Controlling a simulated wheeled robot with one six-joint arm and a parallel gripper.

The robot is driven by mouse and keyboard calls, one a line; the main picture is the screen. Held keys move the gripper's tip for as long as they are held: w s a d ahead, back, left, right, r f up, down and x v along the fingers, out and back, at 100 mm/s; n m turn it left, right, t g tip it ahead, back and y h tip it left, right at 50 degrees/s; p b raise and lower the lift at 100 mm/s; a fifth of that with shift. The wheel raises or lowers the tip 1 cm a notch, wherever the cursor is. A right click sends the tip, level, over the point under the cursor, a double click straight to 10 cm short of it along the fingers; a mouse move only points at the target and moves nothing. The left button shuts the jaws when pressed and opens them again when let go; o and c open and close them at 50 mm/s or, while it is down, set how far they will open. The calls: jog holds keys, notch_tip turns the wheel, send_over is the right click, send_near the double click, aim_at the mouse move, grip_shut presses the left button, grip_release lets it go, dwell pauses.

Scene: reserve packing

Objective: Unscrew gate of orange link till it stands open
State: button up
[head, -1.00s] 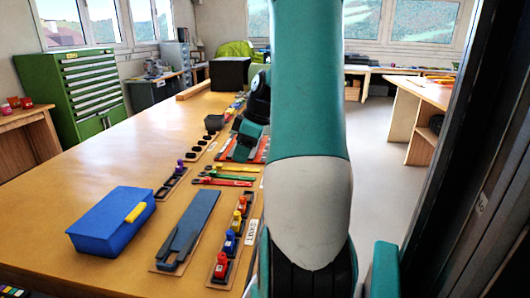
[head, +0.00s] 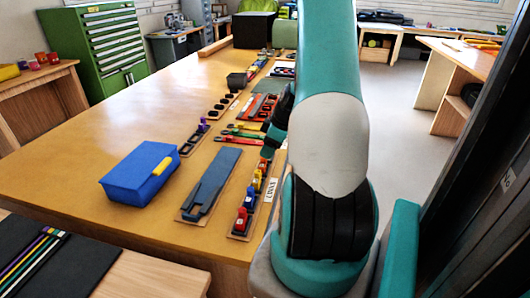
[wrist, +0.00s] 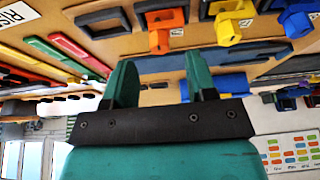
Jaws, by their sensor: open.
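The orange link (wrist: 165,22) is in the upper middle of the wrist view, in a row on a brown board, between a dark link (wrist: 103,22) and a yellow link (wrist: 230,22). Whether its gate is open cannot be told. My gripper (wrist: 158,68) is open and empty, its two green fingers apart and pointing toward the row. The orange link lies beyond the fingertips, apart from them. In the head view my arm hides most of my gripper, and I cannot make out the orange link there.
Next to the row in the head view are a blue box (head: 142,173) and a flat blue-grey tool (head: 212,185). Red (head: 241,222) and blue links stand at the near end of the row. The tabletop (head: 100,125) left of the box is clear.

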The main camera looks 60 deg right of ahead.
jog(key=shift+x, duration=1.8)
